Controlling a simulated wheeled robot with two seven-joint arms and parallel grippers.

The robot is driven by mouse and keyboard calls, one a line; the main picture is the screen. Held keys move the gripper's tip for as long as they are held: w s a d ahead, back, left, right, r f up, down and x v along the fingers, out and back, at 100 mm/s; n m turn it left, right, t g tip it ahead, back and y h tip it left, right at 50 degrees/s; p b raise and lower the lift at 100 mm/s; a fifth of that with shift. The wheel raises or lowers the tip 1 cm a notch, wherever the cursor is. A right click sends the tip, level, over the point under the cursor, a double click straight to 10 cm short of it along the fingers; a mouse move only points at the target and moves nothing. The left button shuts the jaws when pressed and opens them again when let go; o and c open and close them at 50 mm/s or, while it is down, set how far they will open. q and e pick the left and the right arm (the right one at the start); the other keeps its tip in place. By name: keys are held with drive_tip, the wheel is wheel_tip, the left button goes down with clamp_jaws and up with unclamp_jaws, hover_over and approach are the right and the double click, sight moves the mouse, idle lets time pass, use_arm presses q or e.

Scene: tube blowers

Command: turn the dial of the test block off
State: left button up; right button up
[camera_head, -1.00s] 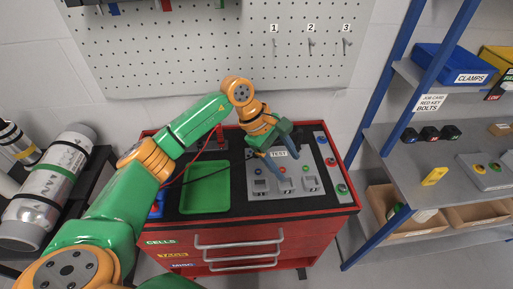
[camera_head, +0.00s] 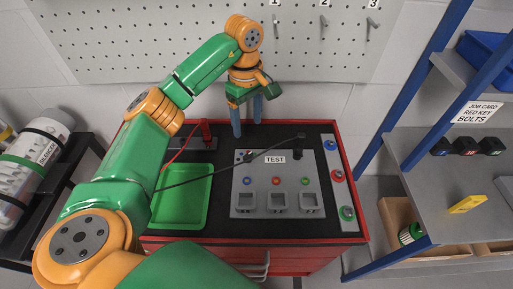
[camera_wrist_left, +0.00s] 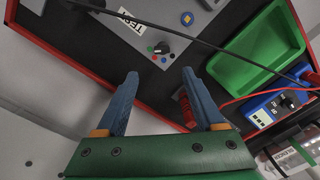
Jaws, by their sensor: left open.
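The test block (camera_head: 240,199) is a grey panel on the red cabinet's black top, with a TEST label and three sockets at its front. Its dial (camera_head: 248,157), a small black knob at the back left, is partly crossed by a black lead. The dial also shows in the left wrist view (camera_wrist_left: 160,46), with small coloured marks beside it. My left gripper (camera_head: 247,122) is open and empty, fingers pointing down behind the dial at the cabinet's back. In the left wrist view (camera_wrist_left: 160,73) the dial lies beyond and between the fingertips, apart from them. My right gripper is not in view.
A green tray (camera_head: 181,198) sits left of the block. A black lead (camera_head: 215,173) runs over the block, and a red lead goes to a red post (camera_head: 206,132). A strip of coloured buttons (camera_head: 338,185) is at the right. The pegboard (camera_head: 180,35) stands behind.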

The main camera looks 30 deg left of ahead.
use_arm(q)
drive_tip(key=b, duration=0.4)
hover_over(248, 154)
drive_tip(key=f, duration=0.4)
drive_tip(key=shift+s+f, duration=0.2)
drive_tip(key=shift+f, duration=0.05)
drive_tip(key=shift+w+f, duration=0.1)
drive_tip(key=shift+f, duration=0.1)
wheel_tip(248, 154, down, 6)
drive_tip(key=shift+f+p, duration=0.15)
drive_tip(key=shift+p, duration=0.8)
drive_tip(key=shift+f, duration=0.2)
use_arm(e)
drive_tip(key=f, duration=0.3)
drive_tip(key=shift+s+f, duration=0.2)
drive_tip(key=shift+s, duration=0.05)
use_arm(q)
clamp_jaws()
